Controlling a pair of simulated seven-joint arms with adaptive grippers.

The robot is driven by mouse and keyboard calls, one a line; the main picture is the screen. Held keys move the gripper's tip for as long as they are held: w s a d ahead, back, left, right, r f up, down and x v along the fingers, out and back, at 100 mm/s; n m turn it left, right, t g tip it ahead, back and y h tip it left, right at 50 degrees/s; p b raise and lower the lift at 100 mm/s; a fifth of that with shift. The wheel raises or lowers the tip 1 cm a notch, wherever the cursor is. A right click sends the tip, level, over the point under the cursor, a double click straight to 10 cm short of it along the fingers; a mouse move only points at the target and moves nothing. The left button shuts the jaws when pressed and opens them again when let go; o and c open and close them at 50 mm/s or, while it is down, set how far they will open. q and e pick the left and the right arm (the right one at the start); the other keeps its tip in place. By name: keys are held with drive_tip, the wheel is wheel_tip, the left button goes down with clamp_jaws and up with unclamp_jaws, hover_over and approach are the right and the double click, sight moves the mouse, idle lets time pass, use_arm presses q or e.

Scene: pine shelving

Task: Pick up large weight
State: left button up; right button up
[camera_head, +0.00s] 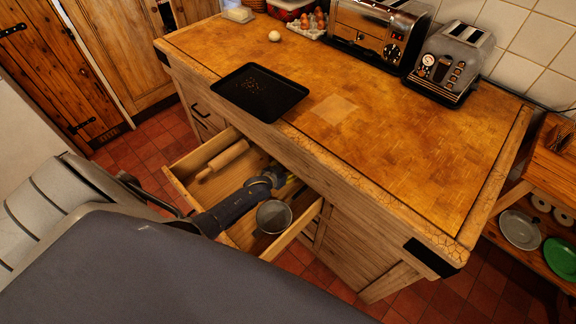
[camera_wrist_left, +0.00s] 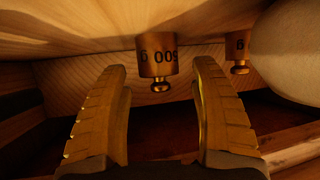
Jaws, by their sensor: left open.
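A brass weight (camera_wrist_left: 158,58) marked "500 g" shows in the left wrist view, its lettering upside down and its knob pointing down in the picture. It lies between and just beyond the two fingers of my left gripper (camera_wrist_left: 162,110), which are apart and hold nothing. A second, smaller-looking brass weight (camera_wrist_left: 238,50) with a partly hidden "g" is to the right. In the head view my left gripper (camera_head: 288,180) is down inside the open drawer (camera_head: 190,166), mostly hidden by my wrist. The weights cannot be made out there. My right gripper is not in view.
A rolling pin (camera_head: 222,160) lies at the drawer's left side and a metal cup (camera_head: 273,217) stands near its front right. A pale rounded surface (camera_wrist_left: 295,50) is close right of the fingers. The counter (camera_head: 400,160) above holds a black tray (camera_head: 260,92) and a toaster (camera_head: 372,35).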

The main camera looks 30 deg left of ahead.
use_arm(q)
clamp_jaws()
idle(0.5)
drive_tip(key=shift+r, duration=0.1)
